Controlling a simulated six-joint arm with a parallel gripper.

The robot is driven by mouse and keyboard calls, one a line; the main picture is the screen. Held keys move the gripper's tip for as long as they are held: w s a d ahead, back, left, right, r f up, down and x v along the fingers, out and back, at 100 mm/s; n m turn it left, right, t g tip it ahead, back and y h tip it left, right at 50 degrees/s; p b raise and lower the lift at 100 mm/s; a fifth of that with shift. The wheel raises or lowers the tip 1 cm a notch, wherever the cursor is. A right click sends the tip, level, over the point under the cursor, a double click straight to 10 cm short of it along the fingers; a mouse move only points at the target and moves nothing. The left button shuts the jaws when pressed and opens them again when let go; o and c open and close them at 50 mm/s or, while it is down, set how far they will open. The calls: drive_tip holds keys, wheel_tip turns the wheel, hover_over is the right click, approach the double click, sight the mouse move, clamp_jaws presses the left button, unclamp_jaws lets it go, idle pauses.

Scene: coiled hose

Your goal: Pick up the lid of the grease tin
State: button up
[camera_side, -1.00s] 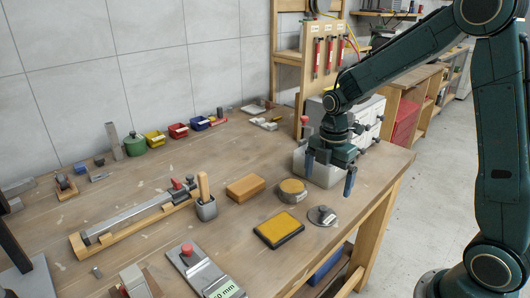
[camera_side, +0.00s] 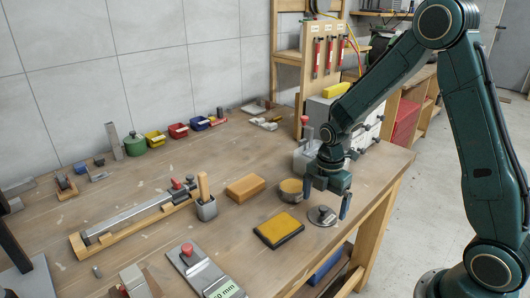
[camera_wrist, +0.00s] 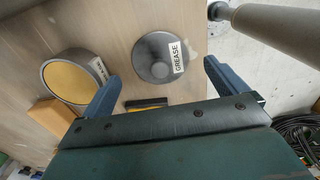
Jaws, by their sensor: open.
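The lid of the grease tin (camera_side: 322,216) is a flat round grey metal disc with a dark knob, lying on the bench near its front right edge. In the wrist view the lid (camera_wrist: 153,67) carries a white GREASE label. The open round tin (camera_side: 290,190) with yellow-brown contents stands just behind it and also shows in the wrist view (camera_wrist: 75,78). My gripper (camera_side: 326,198) is open and empty, pointing down above the lid. In the wrist view my gripper (camera_wrist: 162,74) has one blue finger to each side of the lid, with gaps visible.
A yellow pad in a black frame (camera_side: 279,230) lies left of the lid. A grey bin (camera_side: 304,160) stands behind my gripper. The bench edge is close on the right.

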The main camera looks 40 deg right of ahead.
drive_tip(key=shift+f, duration=1.35)
drive_tip(key=c, duration=1.1)
